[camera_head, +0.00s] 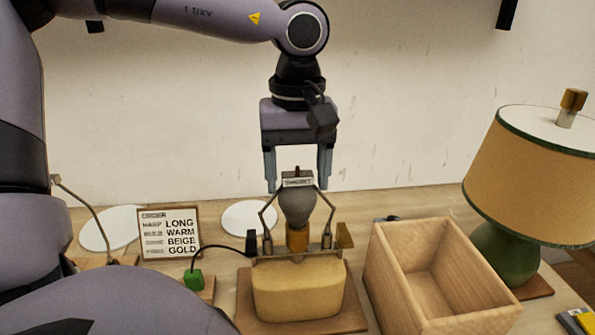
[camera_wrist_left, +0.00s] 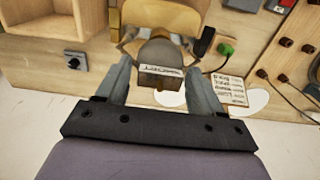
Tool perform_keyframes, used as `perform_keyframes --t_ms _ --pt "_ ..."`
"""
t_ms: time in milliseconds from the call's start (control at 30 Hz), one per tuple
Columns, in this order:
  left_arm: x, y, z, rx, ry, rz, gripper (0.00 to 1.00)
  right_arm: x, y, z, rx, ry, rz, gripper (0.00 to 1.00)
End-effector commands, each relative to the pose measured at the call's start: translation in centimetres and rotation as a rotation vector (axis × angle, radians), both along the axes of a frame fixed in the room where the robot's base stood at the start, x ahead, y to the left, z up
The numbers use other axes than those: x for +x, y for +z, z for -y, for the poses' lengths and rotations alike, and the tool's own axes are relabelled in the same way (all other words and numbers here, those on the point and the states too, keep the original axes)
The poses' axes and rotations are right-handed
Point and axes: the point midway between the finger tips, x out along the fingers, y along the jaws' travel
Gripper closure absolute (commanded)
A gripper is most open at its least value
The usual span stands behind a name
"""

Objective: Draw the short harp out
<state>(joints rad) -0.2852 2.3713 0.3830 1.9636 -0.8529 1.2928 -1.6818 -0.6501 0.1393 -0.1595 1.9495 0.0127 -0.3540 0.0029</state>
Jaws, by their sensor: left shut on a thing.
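The short harp (camera_head: 298,182) is a bent wire frame with a tag reading SHORT at its top. It stands upright around the grey bulb (camera_head: 297,207), and its legs come down to the small posts on either side of the brass socket. The socket sits over a cream lamp base (camera_head: 298,290) on a wooden board. My left gripper (camera_head: 297,188) comes down from above and is shut on the harp, one finger on each side of its top. In the left wrist view the tag (camera_wrist_left: 160,77) lies between the fingers. My right gripper is not in view.
An open, empty wooden box (camera_head: 384,285) stands right of the base. A green lamp with a tan shade (camera_head: 530,165) is farther right. An order card (camera_head: 170,232), a green block (camera_head: 193,279) with a black cord and white discs (camera_head: 110,229) are left and behind.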

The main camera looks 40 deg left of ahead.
Motion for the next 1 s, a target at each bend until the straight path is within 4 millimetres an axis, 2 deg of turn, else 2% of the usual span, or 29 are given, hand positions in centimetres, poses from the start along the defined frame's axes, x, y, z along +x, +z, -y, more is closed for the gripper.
perform_keyframes --t_ms 267,567,600,633,700,1000 --pt "-0.1 0.1 -0.1 0.001 0.001 -0.008 0.77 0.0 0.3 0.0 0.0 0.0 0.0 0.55" --pt "-0.1 0.3 -0.1 0.002 0.001 -0.007 0.77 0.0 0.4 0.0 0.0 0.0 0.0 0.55" --pt "-0.1 0.4 -0.1 0.002 0.001 -0.007 0.83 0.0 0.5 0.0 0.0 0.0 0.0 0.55" --pt "-0.1 0.5 -0.1 0.002 0.001 -0.007 0.84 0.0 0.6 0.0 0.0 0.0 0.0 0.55" --pt "-0.1 0.9 -0.1 0.002 0.001 -0.007 1.0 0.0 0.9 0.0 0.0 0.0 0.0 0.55" --pt "-0.1 2.5 -0.1 0.001 0.001 -0.003 1.0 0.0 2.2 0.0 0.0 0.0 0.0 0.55"
